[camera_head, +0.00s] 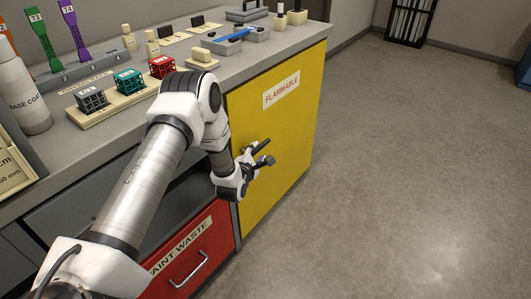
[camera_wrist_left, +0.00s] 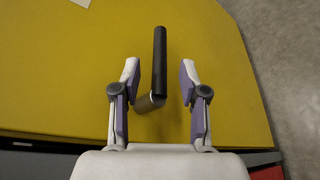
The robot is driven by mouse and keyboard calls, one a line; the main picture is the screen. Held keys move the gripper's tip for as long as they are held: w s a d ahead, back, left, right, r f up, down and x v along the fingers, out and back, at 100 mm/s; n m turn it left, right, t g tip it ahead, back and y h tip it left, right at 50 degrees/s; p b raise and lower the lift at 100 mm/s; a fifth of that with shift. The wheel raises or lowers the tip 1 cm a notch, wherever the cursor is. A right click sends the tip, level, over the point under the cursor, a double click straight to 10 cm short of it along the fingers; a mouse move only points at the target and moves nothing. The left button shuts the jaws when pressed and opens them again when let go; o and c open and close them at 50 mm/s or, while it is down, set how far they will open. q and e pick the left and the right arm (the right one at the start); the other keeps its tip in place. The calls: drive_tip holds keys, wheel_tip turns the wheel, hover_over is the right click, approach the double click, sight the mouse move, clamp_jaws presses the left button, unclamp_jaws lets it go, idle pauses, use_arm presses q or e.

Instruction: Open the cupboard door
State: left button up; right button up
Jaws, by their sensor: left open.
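The cupboard door (camera_head: 283,149) is yellow with a FLAMMABLE label and looks shut in the head view. It fills most of the left wrist view (camera_wrist_left: 70,70). Its dark bar handle (camera_wrist_left: 160,62) stands out from the door between the two fingers in the left wrist view. My left gripper (camera_head: 256,156) is at the door's left part in the head view, by the handle. In the left wrist view my left gripper (camera_wrist_left: 160,82) is open, one finger on each side of the handle, with gaps on both sides. My right gripper is not in view.
A red PAINT WASTE drawer (camera_head: 190,258) with a metal handle is left of the door. The grey worktop (camera_head: 225,68) above holds small lattice cubes, a bottle and tools. The floor (camera_head: 400,170) to the right is clear.

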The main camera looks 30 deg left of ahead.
sight(260, 149)
use_arm(q)
drive_tip(key=b+x, duration=0.1)
drive_tip(key=x, duration=0.4)
drive_tip(key=shift+w+a+f, duration=0.1)
drive_tip(key=shift+w, duration=0.25)
drive_tip(key=shift+c, duration=0.3)
clamp_jaws()
